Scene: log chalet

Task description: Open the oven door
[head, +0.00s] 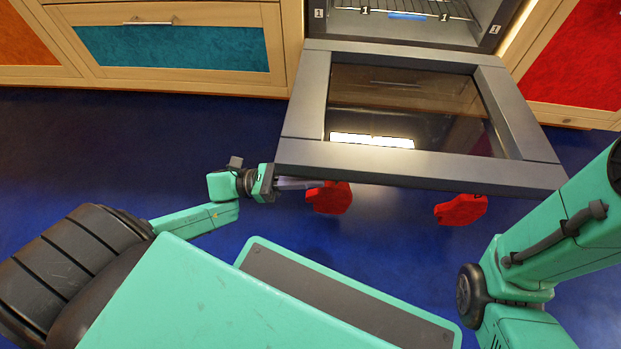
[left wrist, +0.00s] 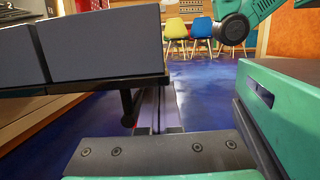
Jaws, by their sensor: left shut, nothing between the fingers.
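The oven door (head: 300,110) is hinged down and lies about flat in front of the oven (head: 430,20), whose inside shows. Its dark glass window (head: 400,105) faces up. My left gripper (head: 305,184) is shut and empty, just below the left part of the door's front edge; I cannot tell whether it touches. In the left wrist view the door (left wrist: 110,45) fills the upper left, with a dark handle (left wrist: 130,108) beneath it beside my fingers (left wrist: 158,125). My right arm comes in at the right, but its gripper is out of view.
Two red things (head: 330,197) (head: 460,209) show below the door's front edge, partly hidden by it. A drawer with a teal front (head: 172,48) is left of the oven and a red panel (head: 585,65) is right. Colored chairs (left wrist: 200,28) stand far off. Blue floor is clear at left.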

